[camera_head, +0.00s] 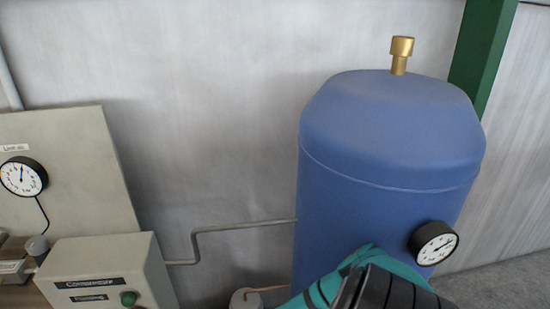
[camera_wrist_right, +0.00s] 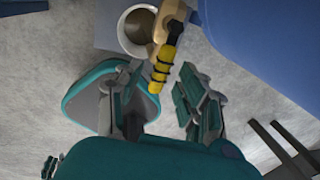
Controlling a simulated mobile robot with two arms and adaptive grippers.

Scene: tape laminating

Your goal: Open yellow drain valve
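The yellow drain valve handle (camera_wrist_right: 163,66), banded with black, hangs from a brass fitting (camera_wrist_right: 172,24) near the blue tank in the right wrist view. My right gripper (camera_wrist_right: 161,80) is open. Its two fingers stand to the left and right of the handle with visible gaps; contact cannot be seen. In the head view the blue tank (camera_head: 385,145) stands right of centre, with part of my right arm (camera_head: 370,284) in front of its lower side. The valve is hidden there. My left gripper is in neither view.
A white round container (camera_wrist_right: 133,33) with brown inside lies beside the brass fitting in the wrist view. A black gauge (camera_head: 434,243) sits on the tank. A grey pipe (camera_head: 220,228) links the tank to the compressor box (camera_head: 130,262). A green post (camera_head: 483,50) stands behind.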

